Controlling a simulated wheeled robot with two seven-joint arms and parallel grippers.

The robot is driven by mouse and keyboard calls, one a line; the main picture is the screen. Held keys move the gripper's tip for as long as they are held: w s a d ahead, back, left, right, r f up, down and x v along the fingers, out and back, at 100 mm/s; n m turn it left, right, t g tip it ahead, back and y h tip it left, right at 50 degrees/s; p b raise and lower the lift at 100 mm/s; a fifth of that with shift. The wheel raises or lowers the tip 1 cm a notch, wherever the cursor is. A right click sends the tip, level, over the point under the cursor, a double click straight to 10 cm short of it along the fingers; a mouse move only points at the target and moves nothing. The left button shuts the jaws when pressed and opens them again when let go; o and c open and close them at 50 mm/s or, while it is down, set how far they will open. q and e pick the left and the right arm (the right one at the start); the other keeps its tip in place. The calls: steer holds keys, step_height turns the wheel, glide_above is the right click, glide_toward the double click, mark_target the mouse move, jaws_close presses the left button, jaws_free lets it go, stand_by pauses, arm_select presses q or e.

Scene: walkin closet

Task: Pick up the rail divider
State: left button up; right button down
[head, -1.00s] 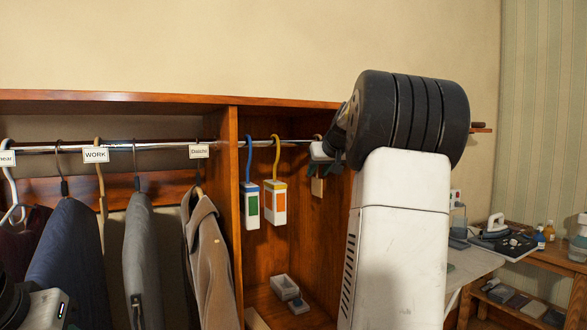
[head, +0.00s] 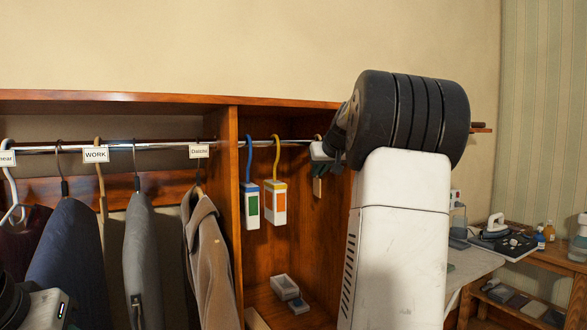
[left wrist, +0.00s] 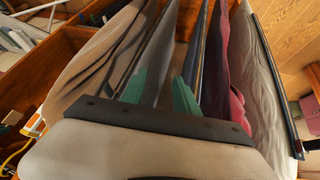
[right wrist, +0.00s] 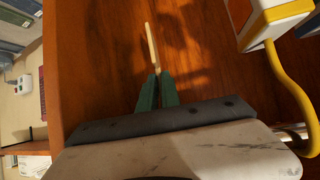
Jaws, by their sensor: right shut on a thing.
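A thin pale wooden piece, seemingly the rail divider, shows edge-on between my right fingertips in the right wrist view (right wrist: 152,48). In the head view its small beige face (head: 317,188) shows just below my right gripper (head: 319,171), inside the right compartment near the rail. My right gripper's green fingers also show in the right wrist view (right wrist: 157,91), close together on the piece. My arm hides part of it. My left gripper (left wrist: 160,90) is open, its green fingers apart and pointing at hanging clothes, with nothing clearly held.
A metal rail (head: 120,146) crosses the wooden closet (head: 232,210). Clothes, including a brown coat (head: 205,250), hang on the left. A blue-hooked box (head: 250,205) and a yellow-hooked box (head: 275,203) hang beside the right gripper. A grey tray (head: 284,287) sits below.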

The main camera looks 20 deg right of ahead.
steer(key=shift+r, duration=0.1)
stand_by(0.8)
steer(key=shift+r, duration=0.6)
steer(key=shift+s+r, duration=0.25)
steer(key=shift+r, duration=0.3)
steer(key=shift+s+r, duration=0.2)
steer(key=shift+r, duration=0.35)
steer(key=s+a, duration=0.2)
steer(key=s, duration=1.5)
